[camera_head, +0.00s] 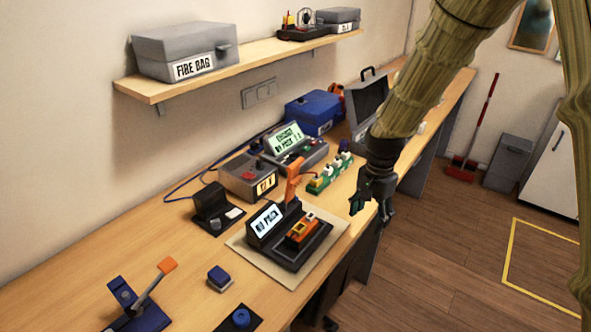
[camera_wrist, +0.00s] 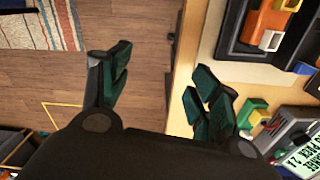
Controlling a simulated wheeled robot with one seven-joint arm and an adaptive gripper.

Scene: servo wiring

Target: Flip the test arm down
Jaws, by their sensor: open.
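The tester (camera_head: 262,222) stands on a beige mat on the workbench, its screen reading "NO PACK". An orange-ended arm (camera_head: 293,178) stands raised at its back; I take this as the test arm. An orange and yellow block (camera_head: 301,230) sits in the tester's dark tray; an orange block in a dark tray also shows in the wrist view (camera_wrist: 265,25). My gripper (camera_head: 370,205) is open and empty, right of the tester near the bench's front edge. In the wrist view its fingers (camera_wrist: 160,78) are spread wide, over floor and bench edge, apart from the tester.
A blue device with an orange-tipped lever (camera_head: 150,295) stands at the front left. Green and yellow blocks (camera_head: 328,175) lie behind the tester. A grey box with a red button (camera_head: 250,177) and a second screened unit (camera_head: 290,145) stand behind.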

